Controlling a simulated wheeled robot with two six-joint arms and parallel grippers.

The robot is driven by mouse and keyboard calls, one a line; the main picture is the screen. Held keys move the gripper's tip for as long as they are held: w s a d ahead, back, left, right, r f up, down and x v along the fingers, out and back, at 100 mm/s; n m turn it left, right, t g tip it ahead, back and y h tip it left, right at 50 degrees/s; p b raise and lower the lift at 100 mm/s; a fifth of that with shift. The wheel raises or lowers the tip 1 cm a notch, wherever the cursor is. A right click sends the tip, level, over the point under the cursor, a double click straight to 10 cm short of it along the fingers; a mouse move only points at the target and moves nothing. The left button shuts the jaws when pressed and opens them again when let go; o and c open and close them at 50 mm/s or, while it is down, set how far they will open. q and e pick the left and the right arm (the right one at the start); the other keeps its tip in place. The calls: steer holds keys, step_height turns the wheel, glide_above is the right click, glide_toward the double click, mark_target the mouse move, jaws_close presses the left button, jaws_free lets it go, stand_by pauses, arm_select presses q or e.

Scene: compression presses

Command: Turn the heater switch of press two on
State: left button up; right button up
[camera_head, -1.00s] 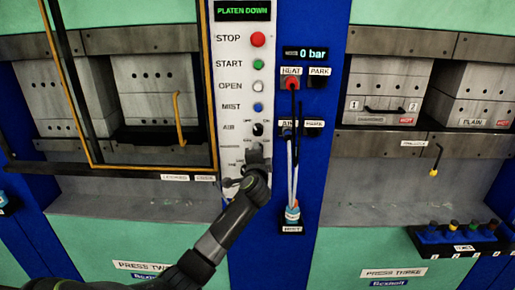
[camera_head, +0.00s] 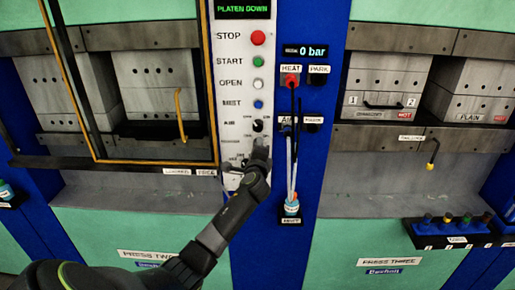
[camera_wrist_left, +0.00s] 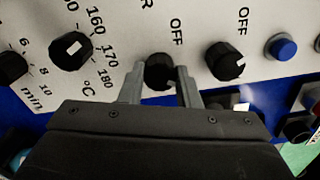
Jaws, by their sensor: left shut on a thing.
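Press two's white control panel (camera_head: 232,80) carries red, green, white and blue buttons, with the black AIR knob (camera_head: 258,125) below them. My left gripper (camera_head: 260,150) is at the row under AIR and covers the heater switch in the head view. In the left wrist view, the fingers of my left gripper (camera_wrist_left: 160,82) stand on both sides of the black heater switch (camera_wrist_left: 158,68) and are shut on it. An OFF label shows beside the switch. Its pointer mark cannot be made out. My right gripper is not in view.
The wrist view also shows the AIR knob (camera_wrist_left: 224,62), a temperature dial (camera_wrist_left: 71,48) and a blue button (camera_wrist_left: 282,47) close by. Right of the panel, hoses (camera_head: 293,140) hang from the red HEAT port. An orange-edged guard frame (camera_head: 207,90) stands left of the panel.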

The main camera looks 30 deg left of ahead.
arm_select(q)
steer(key=o, duration=1)
steer(key=shift+b+v, duration=1.75)
steer(key=shift+v, duration=6.95)
steer(key=shift+d+f, duration=0.1)
steer(key=shift+f, duration=0.05)
